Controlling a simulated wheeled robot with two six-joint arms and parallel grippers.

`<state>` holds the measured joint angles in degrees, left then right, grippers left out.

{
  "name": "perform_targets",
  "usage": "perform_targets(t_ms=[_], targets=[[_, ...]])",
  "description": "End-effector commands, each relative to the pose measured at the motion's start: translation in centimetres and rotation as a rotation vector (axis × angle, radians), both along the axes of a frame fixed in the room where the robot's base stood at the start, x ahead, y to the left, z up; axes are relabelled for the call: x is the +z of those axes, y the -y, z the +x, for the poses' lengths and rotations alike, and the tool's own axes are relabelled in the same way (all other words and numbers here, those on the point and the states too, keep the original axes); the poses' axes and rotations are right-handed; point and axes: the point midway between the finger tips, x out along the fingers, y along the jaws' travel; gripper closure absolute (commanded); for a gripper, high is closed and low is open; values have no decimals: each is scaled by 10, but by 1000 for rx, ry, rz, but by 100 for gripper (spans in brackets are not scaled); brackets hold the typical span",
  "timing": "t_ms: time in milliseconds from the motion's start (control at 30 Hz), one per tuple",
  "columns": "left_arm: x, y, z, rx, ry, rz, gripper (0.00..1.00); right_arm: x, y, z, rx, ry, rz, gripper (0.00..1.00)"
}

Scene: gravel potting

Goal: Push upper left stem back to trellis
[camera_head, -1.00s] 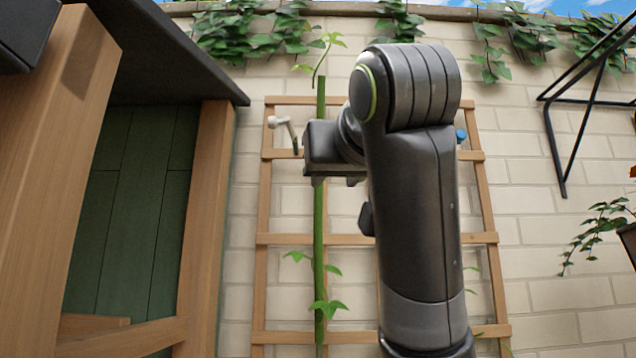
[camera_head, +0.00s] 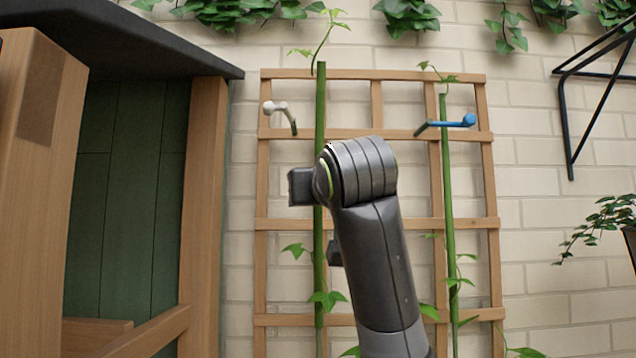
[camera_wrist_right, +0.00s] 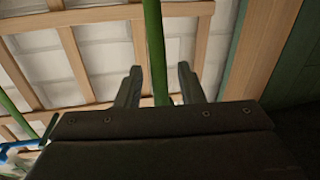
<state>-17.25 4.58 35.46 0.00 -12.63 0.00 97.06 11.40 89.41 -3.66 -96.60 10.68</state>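The left green stem (camera_head: 320,115) runs upright along the left part of the wooden trellis (camera_head: 340,75), with a leafy tip above the top bar. My right arm covers part of it in the head view. In the right wrist view, the stem (camera_wrist_right: 154,45) passes between the two spread fingers of my right gripper (camera_wrist_right: 158,86), with gaps on both sides. The fingertips are hidden in the head view. A white clip (camera_head: 275,107) sits at the upper left, its arm swung out. My left gripper is not in view.
A right green stem (camera_head: 446,180) stands on the trellis, with a blue clip (camera_head: 466,121) near its top. A wooden frame with green panels (camera_head: 130,180) stands close on the left. A black metal bracket (camera_head: 565,110) and a leafy plant (camera_head: 600,228) are at the right.

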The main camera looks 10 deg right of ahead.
Motion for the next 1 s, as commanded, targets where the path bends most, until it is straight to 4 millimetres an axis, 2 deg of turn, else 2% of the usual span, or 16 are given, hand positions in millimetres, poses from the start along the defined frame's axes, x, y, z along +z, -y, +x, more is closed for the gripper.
perform_targets(t_ms=[300, 600, 867, 1000], targets=[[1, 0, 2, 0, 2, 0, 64, -1, 0, 3, 0, -1, 0, 65], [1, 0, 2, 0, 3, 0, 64, -1, 0, 2, 0, -1, 0, 100], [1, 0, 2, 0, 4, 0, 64, 0, 0, 3, 0, -2, 0, 100], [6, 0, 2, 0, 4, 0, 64, 5, 1, 9, -1, -27, 4, 100]])
